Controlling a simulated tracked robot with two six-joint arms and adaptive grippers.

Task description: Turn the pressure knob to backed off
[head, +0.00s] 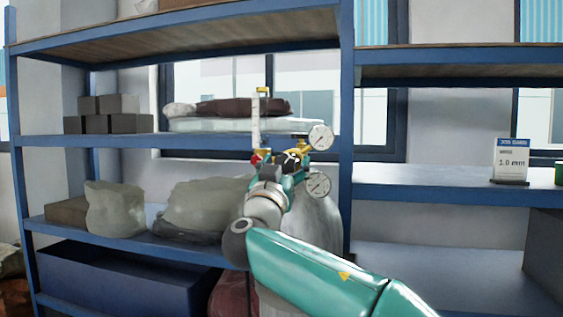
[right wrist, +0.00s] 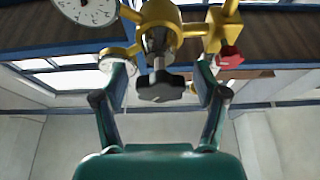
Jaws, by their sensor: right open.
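The pressure knob (right wrist: 160,88) is a dark, lobed knob below the brass regulator (right wrist: 158,22) in the right wrist view. My right gripper (right wrist: 162,76) is open, with one finger on each side of the knob and a visible gap on both sides. In the head view my right gripper (head: 281,172) is at the regulator, and it largely hides the knob there. Two round white gauges, an upper one (head: 320,137) and a lower one (head: 318,184), sit to the right of the regulator. My left gripper is not in view.
A clear upright flow tube (head: 255,120) and a red knob (right wrist: 230,57) are close to the gripper. Blue shelves (head: 185,140) with wrapped bags (head: 115,208) and dark boxes stand behind.

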